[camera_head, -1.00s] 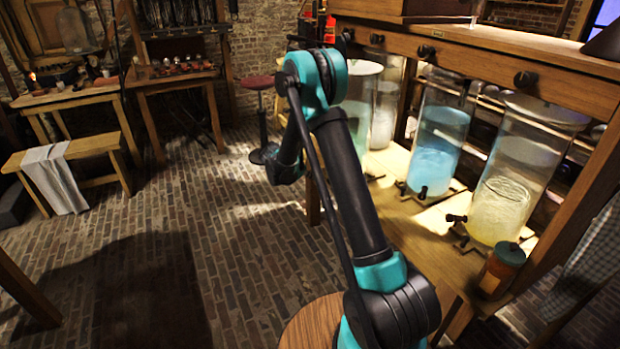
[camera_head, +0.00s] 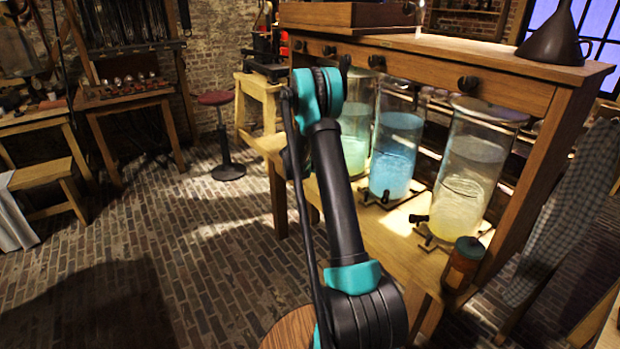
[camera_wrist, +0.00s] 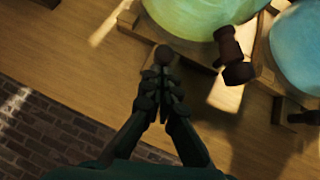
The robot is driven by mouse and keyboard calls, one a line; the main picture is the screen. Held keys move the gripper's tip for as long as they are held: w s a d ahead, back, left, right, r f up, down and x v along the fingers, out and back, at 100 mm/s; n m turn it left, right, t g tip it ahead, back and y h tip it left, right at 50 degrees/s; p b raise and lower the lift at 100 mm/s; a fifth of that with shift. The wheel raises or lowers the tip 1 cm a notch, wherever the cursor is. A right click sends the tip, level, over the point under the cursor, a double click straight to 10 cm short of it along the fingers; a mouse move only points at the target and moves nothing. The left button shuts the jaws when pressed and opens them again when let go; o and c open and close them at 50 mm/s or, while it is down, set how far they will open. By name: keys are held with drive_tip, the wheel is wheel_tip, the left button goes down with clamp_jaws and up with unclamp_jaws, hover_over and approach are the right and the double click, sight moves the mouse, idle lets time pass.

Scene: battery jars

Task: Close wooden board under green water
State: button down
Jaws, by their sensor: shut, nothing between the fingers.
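The jar of green water (camera_head: 354,135) stands at the left of the row of glass jars, partly behind my arm. In the wrist view the green jar (camera_wrist: 200,14) is at the top, with a brown tap (camera_wrist: 230,50) at its front. A wooden board (camera_wrist: 128,20) shows under and beside it, with a dark round knob (camera_wrist: 163,54) near its front edge. My gripper (camera_wrist: 160,84) is shut and empty, its tips just below the knob in the picture; I cannot tell if they touch. In the head view my gripper is hidden behind my arm.
A blue jar (camera_head: 396,150) and a yellow jar (camera_head: 462,185) with dark taps stand right of the green one. A red-topped stool (camera_head: 216,98) is at the back left. The brick floor (camera_head: 170,240) is open at left.

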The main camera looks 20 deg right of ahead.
drive_tip(key=shift+w+d, duration=0.2)
drive_tip(key=shift+d, duration=0.45)
drive_tip(key=shift+w+d, duration=0.2)
drive_tip(key=shift+d, duration=0.4)
drive_tip(key=shift+d+r, duration=0.1)
